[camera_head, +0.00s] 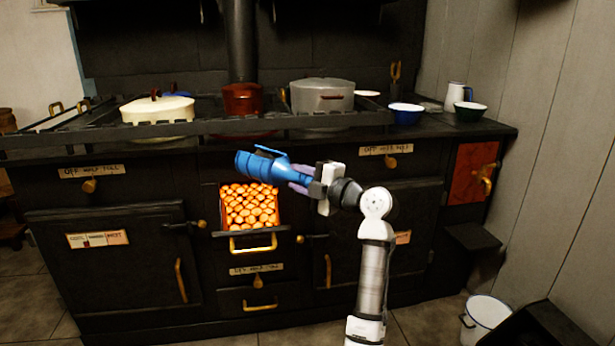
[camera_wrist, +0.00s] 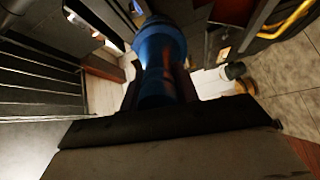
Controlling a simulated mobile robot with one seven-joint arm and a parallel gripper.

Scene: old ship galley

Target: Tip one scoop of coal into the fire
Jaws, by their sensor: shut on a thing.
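A blue scoop (camera_head: 258,167) is held sideways in front of the stove, its wide end toward the left and above the glowing fire. My gripper (camera_head: 303,182) is shut on the scoop at its right end. In the wrist view the blue scoop (camera_wrist: 160,60) reaches away from the jaws. I cannot see whether any coal is in it. The fire (camera_head: 250,208) is a bed of bright orange coals in the open firebox at the middle of the stove. The scoop overlaps the top of the firebox opening in the head view.
A brass bar (camera_head: 253,246) crosses below the fire. A cream pot (camera_head: 158,108), a red pot (camera_head: 243,98) and a grey pot (camera_head: 322,96) stand on the railed stove top. A blue bowl (camera_head: 405,113) stands at right. A white bucket (camera_head: 485,318) is on the floor at lower right.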

